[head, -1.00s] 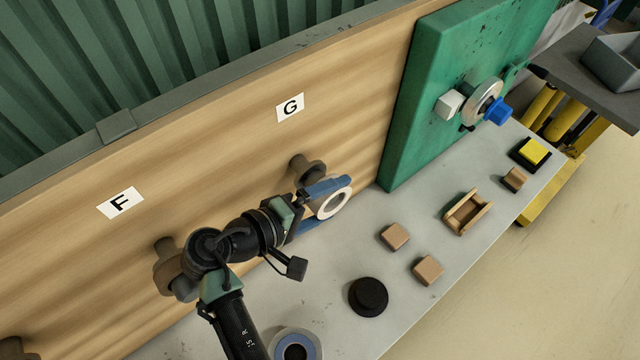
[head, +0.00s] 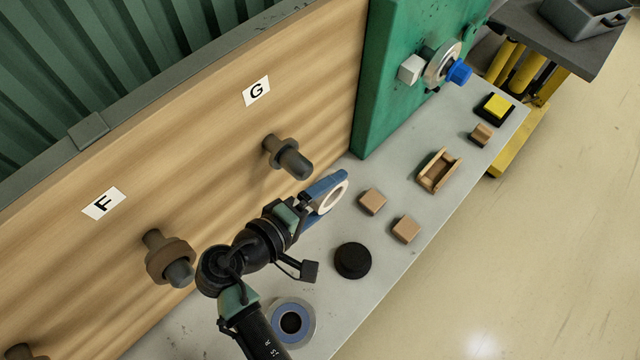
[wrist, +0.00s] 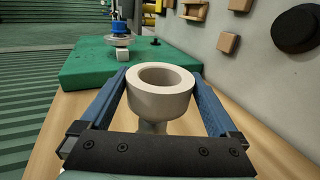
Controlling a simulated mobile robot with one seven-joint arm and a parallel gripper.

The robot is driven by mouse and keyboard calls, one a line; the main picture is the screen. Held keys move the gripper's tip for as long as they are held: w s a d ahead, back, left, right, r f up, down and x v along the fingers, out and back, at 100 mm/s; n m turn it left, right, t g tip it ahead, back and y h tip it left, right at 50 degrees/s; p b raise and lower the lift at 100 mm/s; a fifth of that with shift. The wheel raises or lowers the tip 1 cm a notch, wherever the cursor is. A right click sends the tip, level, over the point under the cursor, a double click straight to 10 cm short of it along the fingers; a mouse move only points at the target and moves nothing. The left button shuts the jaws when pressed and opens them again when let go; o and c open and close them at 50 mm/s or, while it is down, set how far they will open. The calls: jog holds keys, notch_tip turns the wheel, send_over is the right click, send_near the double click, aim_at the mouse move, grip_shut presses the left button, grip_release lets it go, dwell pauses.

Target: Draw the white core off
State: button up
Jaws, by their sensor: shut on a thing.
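The white core (head: 333,197), a short thick ring, is between the blue fingers of my gripper (head: 325,197). In the wrist view the core (wrist: 160,90) sits between the two fingers, its round hole facing up in the picture. My gripper is shut on it.
A peg under label F (head: 178,272) carries a brown ring. On the grey table are a blue-and-grey coil (head: 308,338), a black round knob (head: 352,261), wooden blocks (head: 373,201) and a wooden cradle (head: 432,180). A green panel (head: 375,100) with a valve stands at the right.

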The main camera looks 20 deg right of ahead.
jog(key=shift+s+d+p, duration=0.3)
jog(key=shift+s, duration=0.45)
jog(key=shift+s+d+p, duration=0.25)
jog(key=shift+s+d, duration=0.05)
jog(key=shift+s, duration=0.4)
jog(key=shift+s+d+p, duration=0.3)
jog(key=shift+s, duration=0.45)
